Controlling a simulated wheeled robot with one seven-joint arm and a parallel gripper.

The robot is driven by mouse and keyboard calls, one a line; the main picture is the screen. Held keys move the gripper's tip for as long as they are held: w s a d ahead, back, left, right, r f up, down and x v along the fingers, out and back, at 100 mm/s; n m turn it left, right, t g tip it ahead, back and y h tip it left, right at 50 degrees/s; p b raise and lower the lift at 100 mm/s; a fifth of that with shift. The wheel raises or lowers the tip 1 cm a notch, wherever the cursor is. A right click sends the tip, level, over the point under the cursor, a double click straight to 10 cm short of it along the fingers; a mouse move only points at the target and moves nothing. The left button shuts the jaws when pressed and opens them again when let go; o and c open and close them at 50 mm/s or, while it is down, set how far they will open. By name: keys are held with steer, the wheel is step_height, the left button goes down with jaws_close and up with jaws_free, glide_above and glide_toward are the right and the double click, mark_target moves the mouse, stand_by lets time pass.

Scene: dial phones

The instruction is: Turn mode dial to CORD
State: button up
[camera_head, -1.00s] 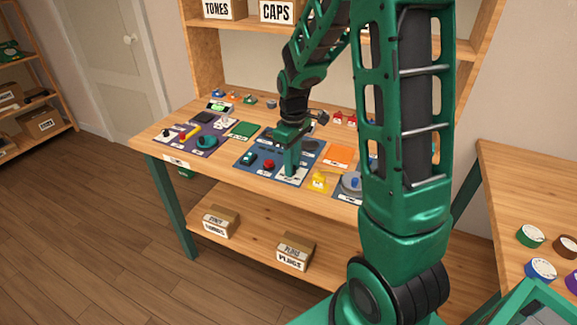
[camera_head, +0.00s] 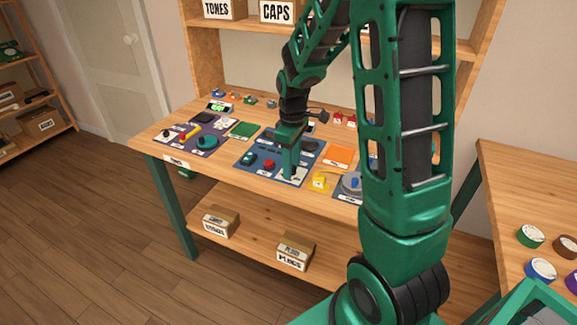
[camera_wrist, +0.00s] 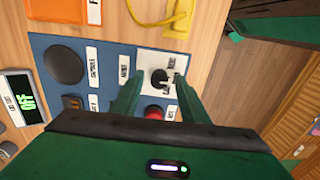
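The mode dial (camera_wrist: 159,77) is a small black knob on a white plate (camera_wrist: 150,60) with small labels, at the edge of a blue panel. I cannot read these labels or tell clearly which one the knob points at. My gripper (camera_wrist: 158,82) points down over the plate, with one green finger on each side of the knob. A gap shows between the fingers and the knob, so it looks open. In the head view my gripper (camera_head: 290,170) stands over the white plate and hides the dial.
A red button (camera_wrist: 153,112) lies close beside the fingers. The blue panel (camera_wrist: 100,75) also bears a round dark disc (camera_wrist: 64,66). A yellow part (camera_wrist: 178,22) with a cord and an orange pad (camera_wrist: 60,8) lie nearby. A display (camera_wrist: 22,100) reads OFF.

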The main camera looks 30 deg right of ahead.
steer(key=shift+r, duration=0.3)
step_height(320, 180, up, 10)
stand_by(0.5)
